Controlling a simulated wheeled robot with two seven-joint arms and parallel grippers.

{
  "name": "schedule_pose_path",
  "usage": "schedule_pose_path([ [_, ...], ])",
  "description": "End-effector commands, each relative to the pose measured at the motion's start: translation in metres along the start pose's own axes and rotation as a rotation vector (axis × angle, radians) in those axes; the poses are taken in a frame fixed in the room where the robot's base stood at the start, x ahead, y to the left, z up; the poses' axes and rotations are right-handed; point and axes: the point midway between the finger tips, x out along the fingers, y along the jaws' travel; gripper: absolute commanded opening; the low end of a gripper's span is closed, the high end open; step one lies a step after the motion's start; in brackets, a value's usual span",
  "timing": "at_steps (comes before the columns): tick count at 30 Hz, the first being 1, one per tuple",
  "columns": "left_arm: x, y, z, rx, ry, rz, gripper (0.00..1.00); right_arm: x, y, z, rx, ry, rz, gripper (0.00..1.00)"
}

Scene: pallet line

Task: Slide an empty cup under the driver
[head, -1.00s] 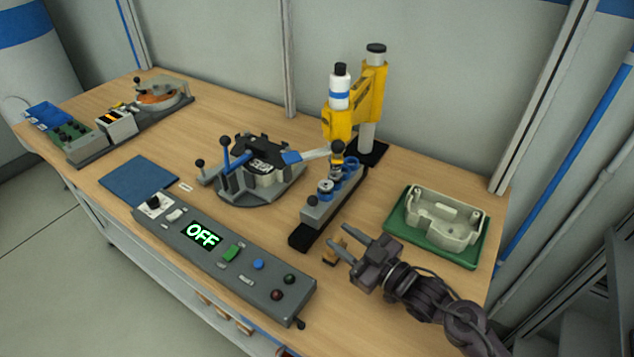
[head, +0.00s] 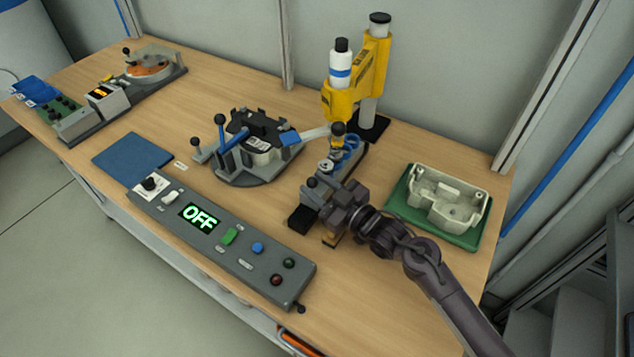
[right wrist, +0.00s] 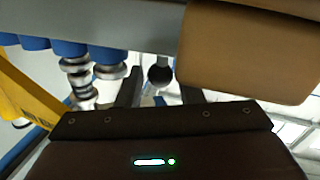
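The driver (head: 350,98) is a yellow press with a white bottle and a dark tip (head: 338,129). Below its tip is a grey slide carrying a row of blue cups (head: 351,142). The nearer cups hold metal parts; the far ones look empty from above. The right wrist view shows the cups (right wrist: 35,43) upside down, metal parts showing at two. My right gripper (head: 320,188) is at the slide's near end. Its open fingers stand either side of a round black knob (right wrist: 160,75), with small gaps visible. My left gripper is not in view.
A grey control panel (head: 165,213) reading OFF lies in front. A clamp fixture (head: 252,160) with blue levers stands left of the slide. A green tray (head: 405,201) with a pale housing (head: 448,196) is at right. Bare table lies in front of the tray.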

Motion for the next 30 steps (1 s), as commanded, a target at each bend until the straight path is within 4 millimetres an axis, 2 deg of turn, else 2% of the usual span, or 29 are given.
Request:
schedule_pose_path([
  [9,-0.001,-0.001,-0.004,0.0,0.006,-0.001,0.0,0.003,-0.001,0.001,0.0,-0.001,-0.001,0.32],
  [15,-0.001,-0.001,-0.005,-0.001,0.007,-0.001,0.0,0.003,-0.001,0.001,0.0,-0.001,-0.001,0.06],
  [17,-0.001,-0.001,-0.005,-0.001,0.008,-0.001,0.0,0.003,-0.001,0.001,0.0,-0.001,-0.001,0.0],
  [23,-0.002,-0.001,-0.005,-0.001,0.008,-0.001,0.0,0.003,-0.002,0.0,0.001,-0.001,-0.002,0.0],
  [26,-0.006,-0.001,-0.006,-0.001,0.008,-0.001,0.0,0.001,-0.013,-0.002,0.003,-0.002,-0.005,0.0],
  [30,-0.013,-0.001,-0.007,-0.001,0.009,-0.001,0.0,-0.004,-0.037,-0.007,0.005,-0.003,-0.007,0.0],
])
